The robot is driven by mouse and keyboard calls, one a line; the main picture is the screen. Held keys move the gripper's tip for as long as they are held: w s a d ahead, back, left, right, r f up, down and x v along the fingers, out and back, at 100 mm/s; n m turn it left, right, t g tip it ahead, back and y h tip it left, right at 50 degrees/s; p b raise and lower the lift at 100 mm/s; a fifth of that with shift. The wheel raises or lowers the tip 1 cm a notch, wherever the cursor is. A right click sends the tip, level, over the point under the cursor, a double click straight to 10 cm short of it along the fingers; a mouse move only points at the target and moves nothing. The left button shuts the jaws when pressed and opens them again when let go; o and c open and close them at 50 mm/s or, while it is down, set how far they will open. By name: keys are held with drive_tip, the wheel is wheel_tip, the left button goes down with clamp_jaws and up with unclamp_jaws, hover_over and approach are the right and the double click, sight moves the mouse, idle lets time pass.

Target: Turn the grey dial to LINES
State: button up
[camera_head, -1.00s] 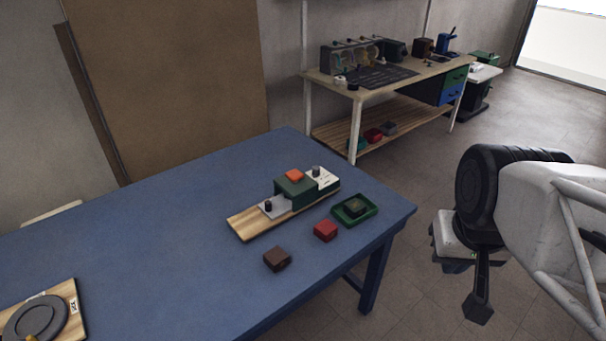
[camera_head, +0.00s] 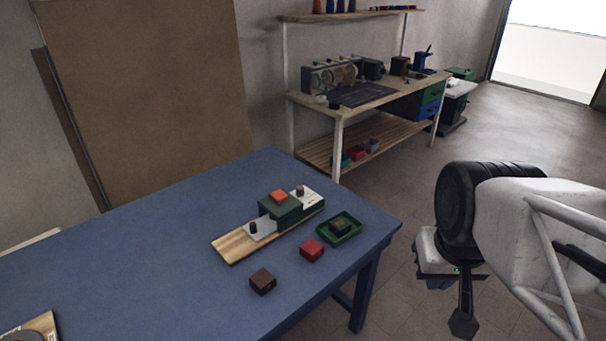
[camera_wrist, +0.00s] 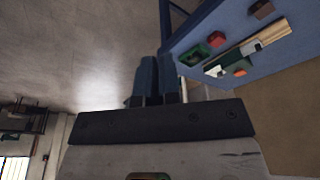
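A small grey dial (camera_head: 299,191) stands on a white plate with small dark markings (camera_head: 312,198), at the far right end of a wooden board (camera_head: 233,246) on the blue table. The markings are too small to read, and so is the dial's setting. My gripper (camera_head: 463,325) hangs past the table's right edge, well apart from the dial. In the wrist view its two dark fingers (camera_wrist: 157,75) lie side by side with nothing between them, and look shut. The board also shows in the wrist view (camera_wrist: 278,31), at the upper right.
The board also carries a green box with an orange top (camera_head: 279,207) and a dark knob (camera_head: 253,228) on a grey plate. A red block (camera_head: 312,250), a brown block (camera_head: 263,281) and a green tray (camera_head: 352,234) lie nearby.

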drive_tip(key=o, duration=0.4)
drive_tip(key=shift+w+r, duration=0.1)
drive_tip(key=shift+w, duration=0.1)
drive_tip(key=o, duration=0.3)
drive_tip(key=shift+w+a+r, duration=0.1)
drive_tip(key=shift+w+r, duration=0.05)
drive_tip(key=shift+w, duration=0.2)
drive_tip(key=shift+o, duration=1.2)
drive_tip(key=w+a+r+m, duration=0.1)
drive_tip(key=w, duration=0.7)
drive_tip(key=w+a+r+m, duration=0.1)
drive_tip(key=w+a, duration=0.1)
drive_tip(key=w, duration=0.6)
drive_tip(key=shift+r+m+g, duration=0.25)
drive_tip(key=shift+m+g, duration=0.05)
drive_tip(key=m+g, duration=0.2)
drive_tip(key=m, duration=0.5)
hover_over(300, 187)
drive_tip(key=f, duration=2.3)
drive_tip(key=shift+s+d+f, duration=0.15)
drive_tip(key=shift+s+d, duration=0.05)
drive_tip(key=shift+w+a+f, duration=0.25)
drive_tip(key=shift+f, duration=0.15)
